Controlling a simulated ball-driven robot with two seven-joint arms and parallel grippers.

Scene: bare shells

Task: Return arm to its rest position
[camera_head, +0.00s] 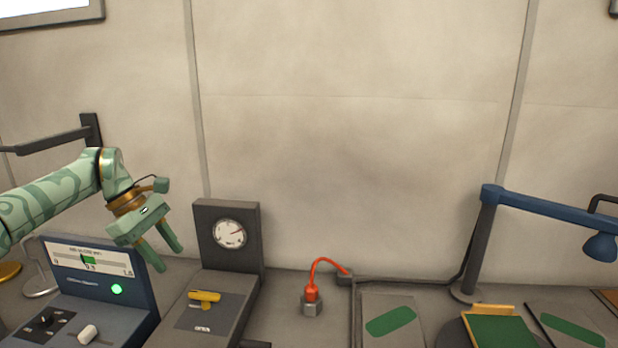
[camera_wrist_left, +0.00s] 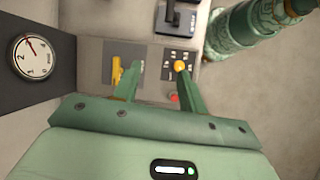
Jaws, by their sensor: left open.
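My left gripper (camera_head: 169,258) is open and empty. It hangs in the air with its fingers pointing down, between the blue console and the gauge panel in the head view. Its two green fingers (camera_wrist_left: 160,70) also show spread apart in the left wrist view, with nothing between them. The left arm comes in from the left edge, bent at the wrist. My right arm and gripper are not in view.
The blue console (camera_head: 62,284) has a lit green lamp (camera_head: 116,289). A gauge panel (camera_head: 228,210) with a yellow handle (camera_head: 204,296) stands beside it. An orange cable plug (camera_head: 311,292) and a blue lamp (camera_head: 540,205) are further right. The wall's middle is bare.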

